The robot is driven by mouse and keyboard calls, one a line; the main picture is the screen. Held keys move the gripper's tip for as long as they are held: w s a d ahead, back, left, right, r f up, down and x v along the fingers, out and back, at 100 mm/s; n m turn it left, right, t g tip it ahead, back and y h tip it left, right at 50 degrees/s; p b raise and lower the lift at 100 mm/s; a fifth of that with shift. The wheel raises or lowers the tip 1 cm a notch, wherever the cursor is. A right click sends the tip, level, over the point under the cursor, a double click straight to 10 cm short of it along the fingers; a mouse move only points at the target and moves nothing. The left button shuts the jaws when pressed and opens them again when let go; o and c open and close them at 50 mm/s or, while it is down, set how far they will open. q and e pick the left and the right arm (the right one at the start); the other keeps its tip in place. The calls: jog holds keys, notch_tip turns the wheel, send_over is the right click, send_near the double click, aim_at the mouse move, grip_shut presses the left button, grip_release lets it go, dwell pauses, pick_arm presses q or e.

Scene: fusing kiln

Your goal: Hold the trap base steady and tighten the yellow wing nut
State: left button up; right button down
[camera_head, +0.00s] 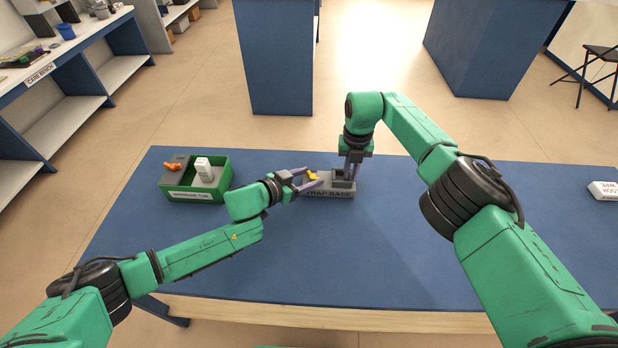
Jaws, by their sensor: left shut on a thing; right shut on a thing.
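The grey trap base (330,194) sits on the blue table, with its label on the front face. The yellow wing nut (313,175) is at the left part of the base. My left gripper (314,180) reaches in from the left, its fingers shut on the wing nut. My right gripper (347,171) points down from above and is shut on the upright block at the right part of the base. The fingers hide part of the nut and of the block, and any thread under the nut cannot be made out.
A green tub (196,196) with an orange item (172,166) and a white item (204,169) stands left on the blue table (400,250). A white labelled block (604,190) lies at the far right. The table between is clear.

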pick_arm(q)
jog(key=m+g+h, duration=0.1)
jog(key=m+g, duration=0.1)
jog(key=m+g+h, duration=0.2)
jog(key=shift+w+a+m, duration=0.1)
jog(key=shift+w+m, duration=0.2)
jog(key=shift+w, duration=0.1)
jog(key=shift+m+g, duration=0.4)
jog(key=shift+g, duration=0.2)
jog(key=shift+h, duration=0.3)
jog(key=o, duration=1.4)
jog(key=shift+a, duration=0.15)
